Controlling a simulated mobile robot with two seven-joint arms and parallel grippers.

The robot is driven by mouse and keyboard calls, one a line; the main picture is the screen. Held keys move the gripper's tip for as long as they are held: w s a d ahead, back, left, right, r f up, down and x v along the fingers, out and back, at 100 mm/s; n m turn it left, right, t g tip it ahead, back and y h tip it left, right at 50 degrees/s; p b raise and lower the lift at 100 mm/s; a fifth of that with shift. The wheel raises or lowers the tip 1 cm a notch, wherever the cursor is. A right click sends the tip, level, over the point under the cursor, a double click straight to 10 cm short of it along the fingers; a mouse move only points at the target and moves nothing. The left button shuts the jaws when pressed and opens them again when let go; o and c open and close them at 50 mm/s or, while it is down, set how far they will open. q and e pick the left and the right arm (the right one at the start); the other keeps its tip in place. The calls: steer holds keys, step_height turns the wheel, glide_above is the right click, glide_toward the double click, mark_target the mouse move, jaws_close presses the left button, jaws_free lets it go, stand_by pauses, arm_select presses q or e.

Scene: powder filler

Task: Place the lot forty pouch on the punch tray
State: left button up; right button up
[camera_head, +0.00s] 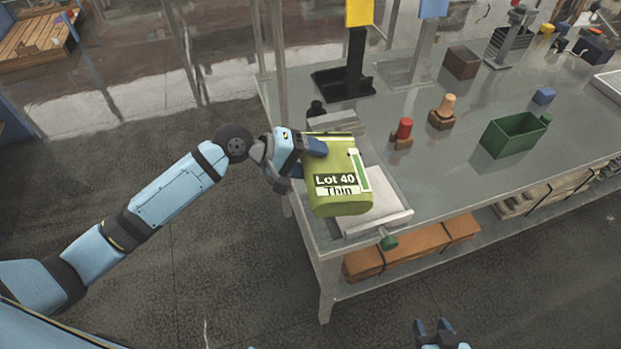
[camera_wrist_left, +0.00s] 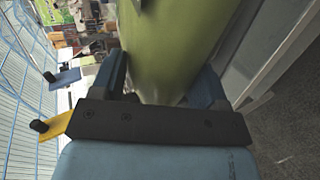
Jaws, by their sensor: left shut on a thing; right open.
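The lot forty pouch (camera_head: 337,202) is yellow-green, with a label reading "Lot 40 Thin". My left gripper (camera_head: 312,146) is shut on its upper left part. In the left wrist view the pouch (camera_wrist_left: 172,40) stands between the two fingers (camera_wrist_left: 168,88). In the head view the pouch is in front of a light grey tray (camera_head: 396,217) at the table's near left corner and hides much of it. I cannot tell whether the pouch touches the tray. My right gripper (camera_head: 441,335) is open and empty at the bottom edge, away from the table.
A red-topped piece (camera_head: 404,129), a tan-knobbed piece (camera_head: 442,112) and a green bin (camera_head: 513,135) stand on the grey table. Black and grey stands with yellow (camera_head: 359,12) and blue (camera_head: 433,8) panels rise behind the tray. A brown bundle (camera_head: 415,247) lies on the lower shelf.

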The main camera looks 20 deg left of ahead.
arm_select(q)
step_height(320, 180, down, 3)
step_height(320, 180, down, 3)
steer(key=shift+p, duration=0.35)
steer(key=shift+s+f, duration=0.1)
steer(key=shift+f, duration=0.1)
steer(key=o, duration=1.5)
steer(key=shift+f, duration=0.15)
steer(key=shift+c, duration=0.2)
steer(key=shift+o, duration=0.4)
